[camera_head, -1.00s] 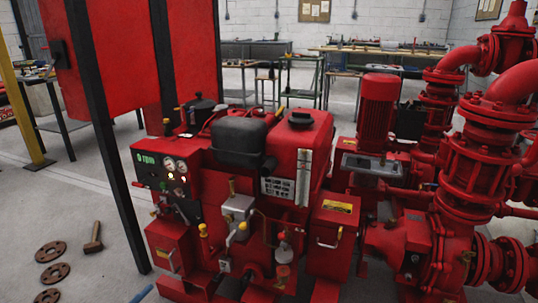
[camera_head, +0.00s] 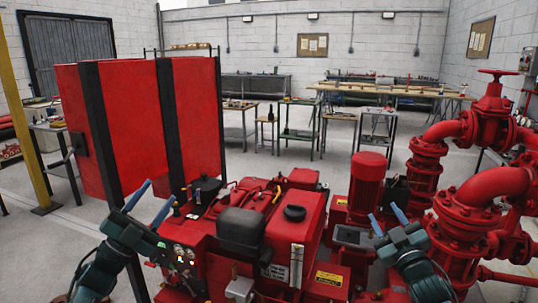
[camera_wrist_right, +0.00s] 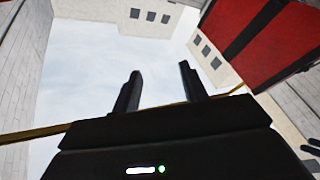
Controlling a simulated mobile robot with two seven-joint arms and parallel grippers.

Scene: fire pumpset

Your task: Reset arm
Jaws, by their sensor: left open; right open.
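My left gripper (camera_head: 150,203) is raised at the lower left of the head view, in front of the red panel with black posts. Its two blue fingers are apart and nothing is between them. My right gripper (camera_head: 388,219) is at the lower right, in front of the red pumpset and beside the red pipes. Its blue fingers are apart and empty. In the right wrist view its fingers (camera_wrist_right: 158,90) show dark, spread and pointing up, with pale sky or ceiling beyond.
The red pumpset engine (camera_head: 255,235) fills the lower middle between my arms. Red flanged pipes (camera_head: 485,195) stand close at the right. The red panel (camera_head: 140,125) stands at the left. Workbenches (camera_head: 390,90) line the back, with open floor before them.

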